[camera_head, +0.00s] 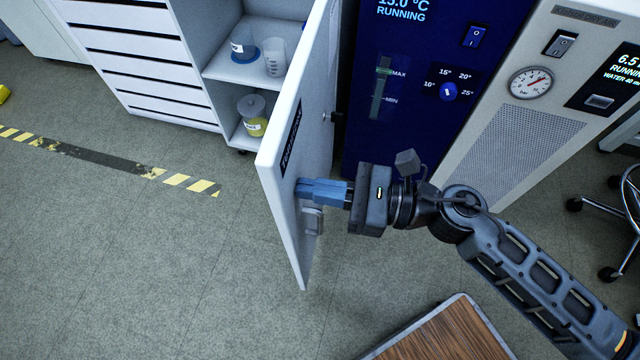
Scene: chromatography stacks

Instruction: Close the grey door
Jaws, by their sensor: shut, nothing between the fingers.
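The grey door (285,185) stands open, swung out from a white cabinet (215,75) and seen nearly edge-on. It has a dark label near its upper part and a grey handle (311,219) lower down. My gripper (303,190) comes from the right with its blue fingers shut. The fingertips overlap the door face just above the handle. I cannot tell whether they touch the door.
The open shelves hold a blue-based beaker (243,45), a clear beaker (275,62) and a yellow-labelled jar (252,115). A blue chiller (420,90) and a grey unit (530,110) stand right.

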